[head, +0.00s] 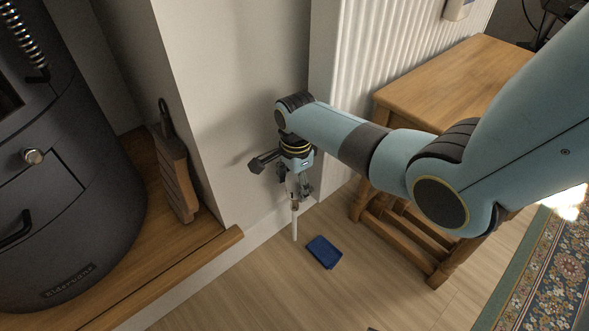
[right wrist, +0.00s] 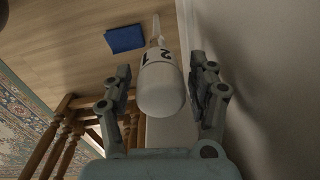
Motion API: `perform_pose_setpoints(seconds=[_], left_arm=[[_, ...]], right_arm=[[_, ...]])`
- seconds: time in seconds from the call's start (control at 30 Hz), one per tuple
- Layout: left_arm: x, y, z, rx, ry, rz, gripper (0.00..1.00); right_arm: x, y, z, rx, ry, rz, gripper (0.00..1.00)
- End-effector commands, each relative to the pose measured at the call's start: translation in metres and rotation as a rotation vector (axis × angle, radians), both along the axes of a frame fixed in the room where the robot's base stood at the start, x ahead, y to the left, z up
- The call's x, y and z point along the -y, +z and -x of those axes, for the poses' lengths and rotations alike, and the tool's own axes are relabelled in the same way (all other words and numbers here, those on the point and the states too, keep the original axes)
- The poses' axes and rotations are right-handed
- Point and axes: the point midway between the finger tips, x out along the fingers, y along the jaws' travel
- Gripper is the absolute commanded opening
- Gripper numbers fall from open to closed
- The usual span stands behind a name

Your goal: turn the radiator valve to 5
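The radiator valve (right wrist: 160,88) is a white rounded head with dark numerals on its side. One looks like a 2, but the setting cannot be read surely. My right gripper (right wrist: 163,82) is open, with one finger on each side of the valve head and narrow gaps showing. In the head view my right gripper (head: 296,188) points down by the wall and mostly hides the valve. A thin white pipe (head: 294,226) runs from below it towards the floor. The ribbed white radiator (head: 405,45) is behind my right arm. My left gripper is not in view.
A blue flat object (head: 324,252) lies on the floor near the pipe. The wall is close beside the gripper.

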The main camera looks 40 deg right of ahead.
Motion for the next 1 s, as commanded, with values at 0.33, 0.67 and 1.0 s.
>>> perform_pose_setpoints(seconds=[0.33, 0.67, 1.0], left_arm=[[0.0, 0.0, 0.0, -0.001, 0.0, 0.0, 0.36], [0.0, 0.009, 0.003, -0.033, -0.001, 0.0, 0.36], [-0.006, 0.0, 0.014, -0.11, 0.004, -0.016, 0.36]], right_arm=[[0.0, 0.0, 0.0, 0.0, 0.0, 0.0, 0.11], [0.0, 0.001, 0.0, 0.001, 0.042, 0.001, 0.09], [0.0, 0.004, -0.002, 0.004, 0.268, 0.001, 0.09]])
